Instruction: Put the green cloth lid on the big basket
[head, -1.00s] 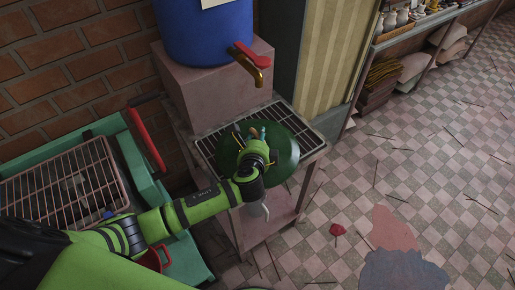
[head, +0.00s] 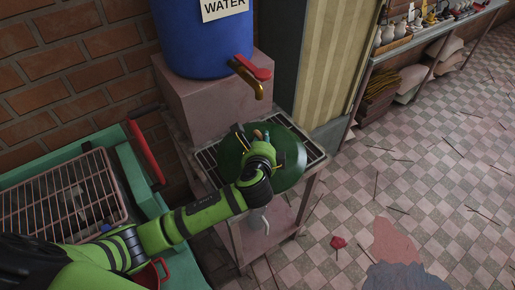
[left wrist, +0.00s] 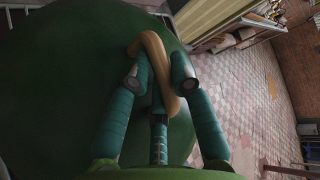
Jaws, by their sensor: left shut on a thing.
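The green cloth lid (head: 290,168) is a round, dark green disc over the metal grate of a small stand, below the water barrel's tap. My left gripper (head: 258,148) is above the middle of the lid. In the left wrist view, its teal fingers (left wrist: 160,75) are shut on the lid's tan loop handle (left wrist: 153,45), with the green lid (left wrist: 60,90) filling the left side. I cannot tell whether the lid touches the grate. No big basket can be made out. My right gripper is not in view.
A teal cart (head: 125,165) with a wire rack is at the left. Tiled floor (head: 400,185) with scattered sticks is open to the right.

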